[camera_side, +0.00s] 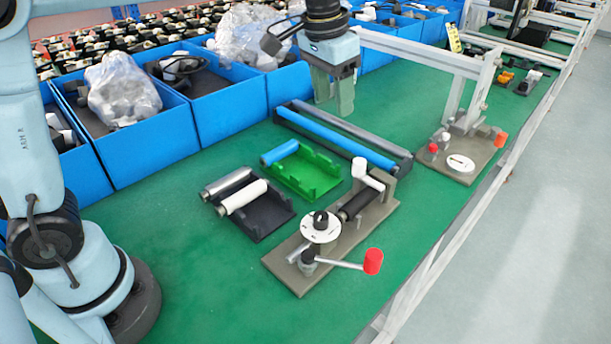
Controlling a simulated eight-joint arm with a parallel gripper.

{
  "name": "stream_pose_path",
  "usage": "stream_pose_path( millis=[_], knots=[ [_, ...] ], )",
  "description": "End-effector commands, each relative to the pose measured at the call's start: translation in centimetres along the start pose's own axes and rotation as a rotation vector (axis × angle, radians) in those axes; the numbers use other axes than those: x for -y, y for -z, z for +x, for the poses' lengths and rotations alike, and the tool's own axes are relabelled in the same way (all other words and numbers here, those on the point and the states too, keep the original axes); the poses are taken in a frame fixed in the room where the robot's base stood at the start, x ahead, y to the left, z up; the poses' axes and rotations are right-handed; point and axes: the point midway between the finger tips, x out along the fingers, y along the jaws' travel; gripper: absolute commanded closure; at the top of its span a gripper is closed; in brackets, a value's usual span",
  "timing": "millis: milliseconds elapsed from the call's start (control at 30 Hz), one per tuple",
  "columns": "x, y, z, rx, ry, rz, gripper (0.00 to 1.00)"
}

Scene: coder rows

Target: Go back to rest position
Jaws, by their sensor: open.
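My gripper (334,98) points down over the green table, at the top middle of the side view. Its jaws are open and I see nothing between them. It hangs above the back end of a dark tray (381,158) that holds a long blue roller (322,132). I cannot tell its exact height above the table. My arm comes in from the top, and my base stands at the left.
A green tray (318,182) holds a short blue roller. A black tray (262,222) holds silver and white rollers. A fixture (290,262) with a red-tipped crank stands in front; another (480,165) stands right. Blue bins (150,135) line the back. The front-left table is clear.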

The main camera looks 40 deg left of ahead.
Motion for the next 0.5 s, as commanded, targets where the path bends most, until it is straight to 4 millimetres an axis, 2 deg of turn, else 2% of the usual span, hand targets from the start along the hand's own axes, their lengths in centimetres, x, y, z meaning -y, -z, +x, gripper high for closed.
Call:
stream_pose_path(
  millis=[33,267,500],
  knots=[
    [0.5,-1.2,-0.3,-0.028,0.004,-0.015,0.46],
    [1.9,-6.2,-0.4,-0.155,0.021,-0.073,0.46],
    [3.0,-11.7,1.2,-0.288,0.043,-0.132,0.46]
  ],
)
